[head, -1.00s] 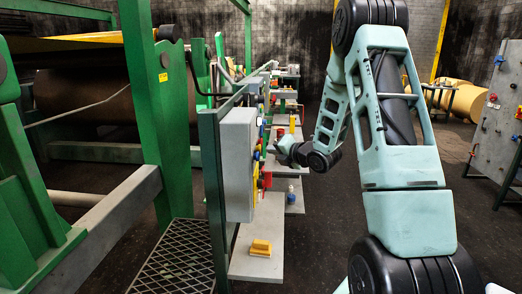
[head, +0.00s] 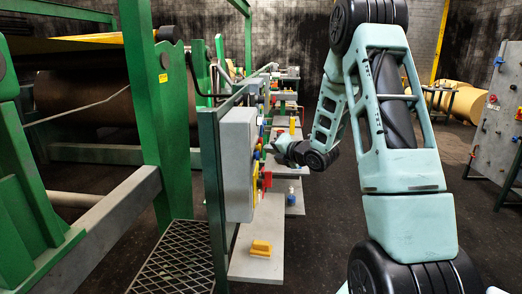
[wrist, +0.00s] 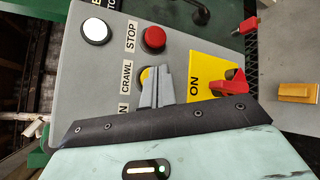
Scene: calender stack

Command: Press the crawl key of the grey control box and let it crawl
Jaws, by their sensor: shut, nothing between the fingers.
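The grey control box (head: 237,165) hangs on a green post, left of my arm in the head view. In the wrist view its grey face (wrist: 75,85) shows a white button (wrist: 96,31), a red STOP button (wrist: 153,39) and a red rotary switch (wrist: 229,87) on a yellow ON plate (wrist: 203,67). The yellow crawl key (wrist: 146,73), beside the CRAWL label (wrist: 126,76), is partly hidden by my fingers. My gripper (wrist: 158,86) is shut and empty, its tips over or beside this key. I cannot tell whether they touch it. The gripper also shows in the head view (head: 279,147).
A yellow block (head: 261,247) sits on a low grey shelf (head: 259,267) below the box. Green machine frames and rollers stand at left. Another grey panel (head: 497,120) stands at far right. Dark floor between is open.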

